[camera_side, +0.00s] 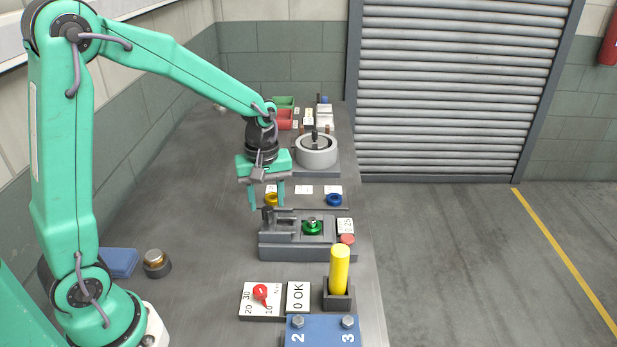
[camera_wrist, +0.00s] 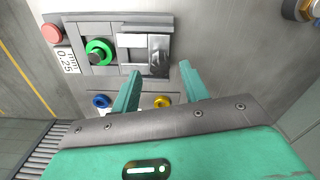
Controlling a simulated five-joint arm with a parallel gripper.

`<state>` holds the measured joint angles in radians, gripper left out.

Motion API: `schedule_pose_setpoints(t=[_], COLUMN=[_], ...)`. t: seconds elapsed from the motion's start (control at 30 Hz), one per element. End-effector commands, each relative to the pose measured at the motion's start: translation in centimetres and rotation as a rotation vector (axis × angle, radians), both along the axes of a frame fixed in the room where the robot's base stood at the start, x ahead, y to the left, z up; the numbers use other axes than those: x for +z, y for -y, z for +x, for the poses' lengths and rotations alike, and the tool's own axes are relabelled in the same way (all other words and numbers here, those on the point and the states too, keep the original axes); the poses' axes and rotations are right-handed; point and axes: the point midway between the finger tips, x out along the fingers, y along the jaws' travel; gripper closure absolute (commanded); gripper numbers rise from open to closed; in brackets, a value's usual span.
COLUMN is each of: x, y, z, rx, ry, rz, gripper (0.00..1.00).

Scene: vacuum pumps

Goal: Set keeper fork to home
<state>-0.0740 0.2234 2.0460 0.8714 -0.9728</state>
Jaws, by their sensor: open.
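A grey fixture (camera_side: 290,248) stands on the bench, with a green ring (camera_side: 312,228) seated around a dark centre piece. What looks like the keeper fork (camera_side: 284,222) is a grey sliding piece left of the ring, with a dark upright tab (camera_side: 267,215) at its outer end. In the wrist view the fork (camera_wrist: 132,40) lies beside the green ring (camera_wrist: 98,51), apart from it; its tab (camera_wrist: 160,57) is nearest the fingers. My gripper (camera_side: 266,202) is open and empty, pointing down above the tab end. The wrist view shows both fingers (camera_wrist: 160,70) spread either side of the tab's line.
A red button (camera_side: 347,239) and a 0.25 label (camera_side: 345,226) sit at the fixture's right. Yellow (camera_side: 271,199) and blue (camera_side: 334,199) rings lie behind it. A yellow cylinder (camera_side: 340,268) stands in front, near a red-knob dial (camera_side: 261,296).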

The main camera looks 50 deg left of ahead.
Motion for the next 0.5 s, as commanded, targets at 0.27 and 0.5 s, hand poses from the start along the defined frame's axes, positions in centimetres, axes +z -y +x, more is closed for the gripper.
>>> schedule_pose_setpoints(t=[0.27,0.5], x=[4.0,6.0], y=[0.0,0.4], z=[0.1,-1.2], rx=[0.0,-0.083], ry=[0.004,0.041], rz=[0.0,0.004], gripper=[0.55,0.55])
